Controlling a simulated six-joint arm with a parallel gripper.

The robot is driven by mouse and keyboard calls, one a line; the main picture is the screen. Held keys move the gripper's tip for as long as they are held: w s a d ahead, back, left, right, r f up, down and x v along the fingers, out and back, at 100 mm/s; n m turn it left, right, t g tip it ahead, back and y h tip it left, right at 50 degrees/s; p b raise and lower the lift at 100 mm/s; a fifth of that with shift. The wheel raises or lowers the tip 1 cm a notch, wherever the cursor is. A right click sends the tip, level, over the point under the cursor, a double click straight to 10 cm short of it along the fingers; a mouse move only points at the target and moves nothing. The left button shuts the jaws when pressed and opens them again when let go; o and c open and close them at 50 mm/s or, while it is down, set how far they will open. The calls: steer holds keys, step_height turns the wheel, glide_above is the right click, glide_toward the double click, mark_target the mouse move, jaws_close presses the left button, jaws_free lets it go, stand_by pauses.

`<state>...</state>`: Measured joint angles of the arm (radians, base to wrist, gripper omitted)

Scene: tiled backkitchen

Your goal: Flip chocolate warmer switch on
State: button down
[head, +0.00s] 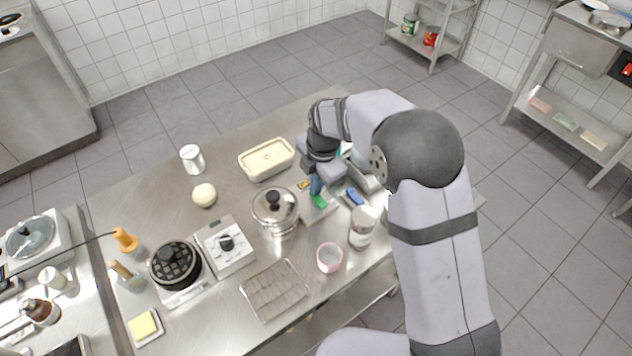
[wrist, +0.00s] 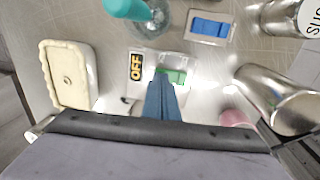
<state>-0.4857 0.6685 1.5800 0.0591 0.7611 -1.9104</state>
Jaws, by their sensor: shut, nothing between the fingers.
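A green switch (head: 320,201) sits on a pale plate beside a lidded steel pot (head: 275,212). In the wrist view, the green switch (wrist: 172,76) is partly hidden behind my fingertips, and a black label reading OFF (wrist: 136,66) lies to its left. My gripper (head: 316,186) points down at this plate, its blue fingers shut and empty; in the wrist view its fingertips (wrist: 160,80) overlap the switch's near edge. I cannot tell whether they touch it. No label visible here names the chocolate warmer, and the switch's tilt is unclear.
A blue switch (wrist: 210,27) on a grey base stands close by, next to a teal-topped bottle (wrist: 145,12). A cream dish (head: 266,158), a labelled can (head: 362,228) and a pink-rimmed cup (head: 329,258) surround the spot.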

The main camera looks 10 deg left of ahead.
steer(key=shift+f, duration=0.15)
steer(key=shift+w+a+f+b, duration=0.1)
steer(key=shift+a+f+b, duration=0.05)
steer(key=shift+f+b, duration=0.15)
stand_by(0.6)
steer(key=shift+s+d+r, duration=0.2)
steer(key=shift+s+d, duration=0.3)
steer(key=shift+d, duration=0.1)
steer(key=shift+r, duration=0.15)
steer(key=shift+a+r+p, duration=0.1)
steer(key=shift+r+p, duration=0.4)
steer(key=shift+p, duration=0.05)
step_height(320, 180, up, 13)
steer(key=w+a+b, duration=0.1)
steer(key=shift+w+f, duration=0.15)
